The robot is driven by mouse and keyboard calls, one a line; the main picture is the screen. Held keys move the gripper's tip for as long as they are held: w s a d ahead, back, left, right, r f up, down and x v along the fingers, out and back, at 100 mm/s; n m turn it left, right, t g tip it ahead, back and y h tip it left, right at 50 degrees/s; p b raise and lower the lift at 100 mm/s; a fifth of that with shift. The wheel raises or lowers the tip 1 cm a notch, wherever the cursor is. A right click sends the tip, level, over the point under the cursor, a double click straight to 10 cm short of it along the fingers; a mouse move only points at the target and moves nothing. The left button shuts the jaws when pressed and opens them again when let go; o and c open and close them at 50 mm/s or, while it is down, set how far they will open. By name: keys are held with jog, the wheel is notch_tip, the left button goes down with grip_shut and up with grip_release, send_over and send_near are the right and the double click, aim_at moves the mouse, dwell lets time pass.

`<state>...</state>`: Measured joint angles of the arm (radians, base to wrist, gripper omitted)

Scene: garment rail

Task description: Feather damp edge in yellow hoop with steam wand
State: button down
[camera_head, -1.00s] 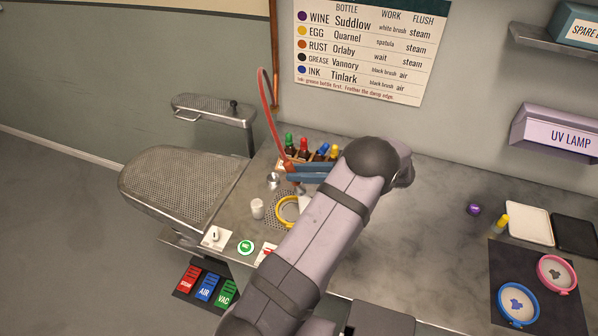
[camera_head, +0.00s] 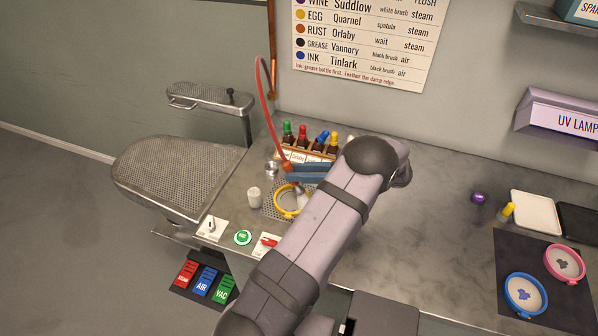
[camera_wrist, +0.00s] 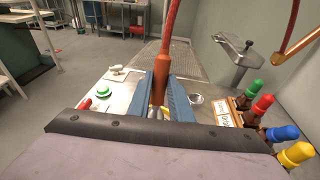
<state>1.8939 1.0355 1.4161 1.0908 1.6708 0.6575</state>
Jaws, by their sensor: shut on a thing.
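The steam wand (camera_head: 286,165), orange-brown with a red hose rising from it, is held in my gripper (camera_head: 305,172). In the wrist view the blue jaws (camera_wrist: 160,100) are shut on the wand (camera_wrist: 161,72). The yellow hoop (camera_head: 279,205) lies on a perforated plate at the bench's left end, just below the jaws. A pale cone-like shape (camera_head: 302,199) shows over the hoop's right side; I cannot tell whether it is nozzle or steam. My arm hides part of the hoop's right side. The damp edge cannot be made out.
A rack of coloured-cap bottles (camera_head: 305,140) stands behind my gripper. A white cup (camera_head: 254,197) and metal cup (camera_head: 272,169) stand left of it. Switches and a green button (camera_head: 243,237) line the front edge. Blue hoop (camera_head: 510,292) and pink hoop (camera_head: 551,265) lie far right.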

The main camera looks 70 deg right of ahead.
jog(key=shift+d, duration=0.1)
dwell(0.6)
jog(key=shift+w+d+b, duration=0.2)
jog(key=shift+d+b, duration=0.05)
jog(key=shift+d, duration=0.3)
jog(key=shift+w+d+b, duration=0.15)
jog(key=shift+d+b, duration=0.05)
jog(key=shift+d, duration=0.3)
jog(key=shift+w+d, duration=0.1)
jog(key=shift+w+d, duration=0.6)
jog(key=shift+w, duration=0.3)
jog(key=shift+w, duration=0.15)
jog(key=shift+w, duration=1.1)
